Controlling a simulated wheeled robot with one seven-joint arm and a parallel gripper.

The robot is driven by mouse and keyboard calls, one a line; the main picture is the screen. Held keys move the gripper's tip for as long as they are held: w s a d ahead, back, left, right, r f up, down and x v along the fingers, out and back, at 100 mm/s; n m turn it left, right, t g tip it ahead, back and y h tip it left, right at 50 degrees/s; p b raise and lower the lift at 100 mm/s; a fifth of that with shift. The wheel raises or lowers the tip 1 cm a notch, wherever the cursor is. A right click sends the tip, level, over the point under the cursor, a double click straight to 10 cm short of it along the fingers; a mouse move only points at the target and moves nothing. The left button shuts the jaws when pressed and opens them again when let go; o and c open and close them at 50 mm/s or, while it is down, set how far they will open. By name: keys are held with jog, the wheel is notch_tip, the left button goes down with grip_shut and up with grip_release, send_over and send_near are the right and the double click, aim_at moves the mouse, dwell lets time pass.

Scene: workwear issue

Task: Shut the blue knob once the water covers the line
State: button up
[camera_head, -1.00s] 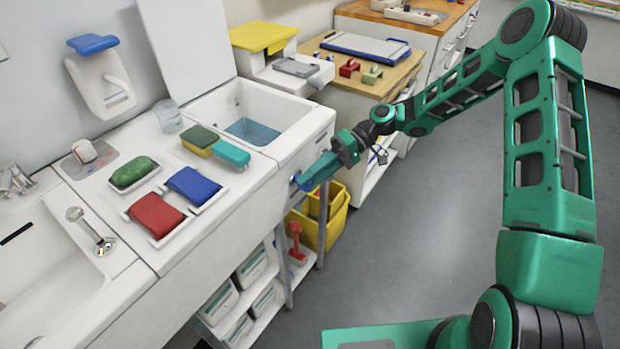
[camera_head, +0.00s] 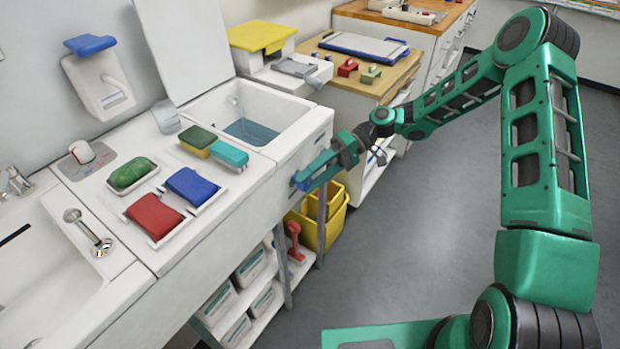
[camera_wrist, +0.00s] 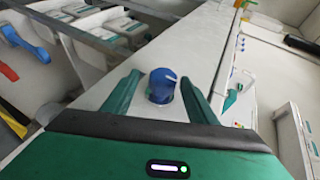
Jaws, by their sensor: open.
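The blue knob (camera_wrist: 162,86) sits on the white front panel of the basin unit, with a pale mark on its top. My gripper (camera_wrist: 161,78) is open, one finger on each side of the knob, with gaps showing beside it. In the head view my gripper (camera_head: 304,178) reaches the front of the unit below the basin rim, and its fingers mostly hide the knob. The white basin (camera_head: 292,120) holds blue water (camera_head: 250,131) in its bottom part. I cannot make out the line on the basin wall from here.
A yellow bucket (camera_head: 333,222) stands below my gripper. Open floor (camera_head: 420,230) lies to the right.

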jog(key=v, duration=1.1)
jog(key=shift+w+a, duration=0.1)
